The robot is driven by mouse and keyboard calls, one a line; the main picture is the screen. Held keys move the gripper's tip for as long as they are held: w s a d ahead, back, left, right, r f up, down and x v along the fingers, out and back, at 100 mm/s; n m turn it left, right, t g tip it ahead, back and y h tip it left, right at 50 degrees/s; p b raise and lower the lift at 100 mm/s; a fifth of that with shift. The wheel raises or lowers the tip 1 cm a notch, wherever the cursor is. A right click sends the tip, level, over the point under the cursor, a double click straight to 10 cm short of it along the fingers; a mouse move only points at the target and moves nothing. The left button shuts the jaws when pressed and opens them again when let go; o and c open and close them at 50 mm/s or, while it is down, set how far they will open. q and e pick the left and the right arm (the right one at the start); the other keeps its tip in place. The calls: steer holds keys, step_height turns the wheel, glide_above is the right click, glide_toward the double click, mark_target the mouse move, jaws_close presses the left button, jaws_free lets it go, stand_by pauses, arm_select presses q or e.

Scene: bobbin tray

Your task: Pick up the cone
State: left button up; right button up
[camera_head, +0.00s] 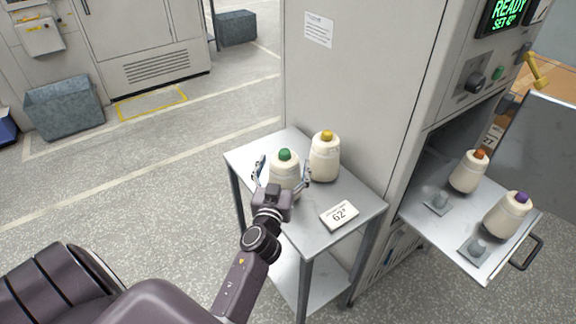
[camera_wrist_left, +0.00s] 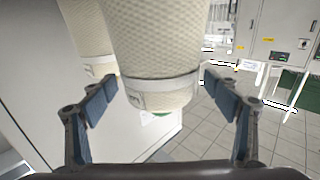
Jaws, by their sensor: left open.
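A cream cone with a green top (camera_head: 285,172) stands upright on the small grey table (camera_head: 315,238). My left gripper (camera_head: 283,174) is open, with one finger on each side of this cone. In the left wrist view the cone (camera_wrist_left: 155,50) fills the space between the spread fingers (camera_wrist_left: 160,84), with a gap visible on both sides. A second cone with a yellow top (camera_head: 325,160) stands close behind it to the right. My right gripper is not in view.
A white card reading 62 (camera_head: 339,215) lies on the table. Cones with orange (camera_head: 469,172) and purple (camera_head: 507,215) tops are on the machine's open tray (camera_head: 420,218) at right. The machine's tall grey wall (camera_head: 350,80) rises behind the table.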

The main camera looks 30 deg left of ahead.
arm_select(q)
steer(key=shift+w+a+f, duration=0.2)
steer(key=shift+w, duration=0.15)
steer(key=shift+w+a+f, duration=0.15)
steer(key=shift+w, duration=0.2)
steer(key=shift+r, duration=0.1)
steer(key=shift+s+d+r, duration=0.15)
steer(key=shift+s+r, duration=0.05)
steer(key=shift+s, duration=0.1)
steer(key=shift+s+d+r, duration=0.15)
steer(key=shift+s, duration=0.05)
steer(key=c, duration=0.5)
steer(key=shift+w, duration=0.1)
steer(key=shift+c, duration=1.1)
steer(key=shift+f, duration=0.2)
steer(key=shift+c, duration=1.1)
steer(key=c, duration=1.1)
steer(key=shift+r, duration=0.1)
steer(key=shift+c, duration=0.2)
steer(key=shift+w+r, duration=0.1)
steer(key=shift+r, duration=0.3)
step_height(320, 180, up, 9)
steer(key=p, duration=0.3)
steer(key=shift+r, duration=0.15)
step_height(320, 180, up, 10)
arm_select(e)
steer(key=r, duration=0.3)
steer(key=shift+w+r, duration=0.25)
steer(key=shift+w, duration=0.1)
